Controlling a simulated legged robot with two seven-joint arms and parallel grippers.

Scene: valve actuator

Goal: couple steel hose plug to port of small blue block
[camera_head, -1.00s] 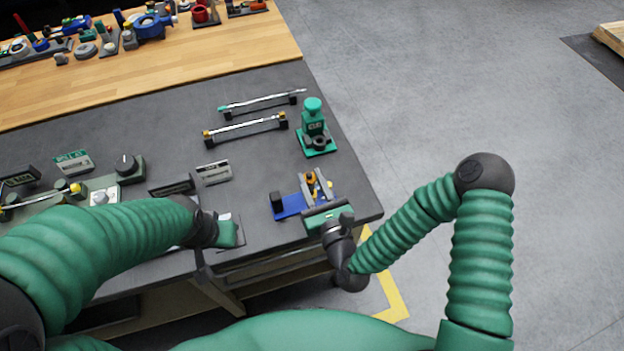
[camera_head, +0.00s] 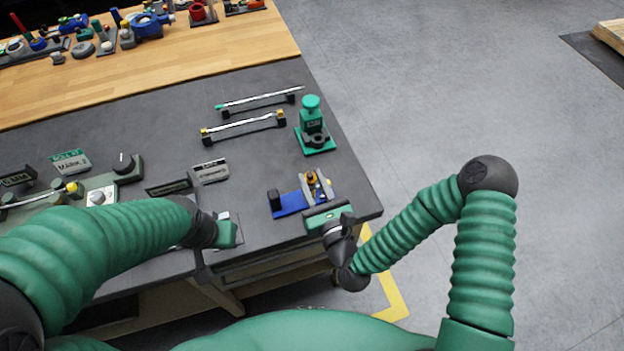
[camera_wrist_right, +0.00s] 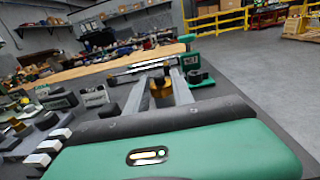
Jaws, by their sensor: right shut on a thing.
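My right gripper (camera_head: 316,187) is at the small blue block (camera_head: 289,204), near the front right corner of the dark bench mat. Its grey fingers are shut on a brass-coloured fitting (camera_wrist_right: 161,91), which sits between them in the right wrist view. The fitting stands over or beside the block; I cannot tell whether it touches a port. The port is hidden, and I cannot make out a separate steel hose plug. My left gripper (camera_head: 226,232) is low at the bench's front edge; its fingers are mostly hidden, so its opening is unclear.
Two rod-like hoses (camera_head: 243,126) lie on black holders behind the blue block. A green stand (camera_head: 314,139) is at the right edge. Mat between the plates and block is clear.

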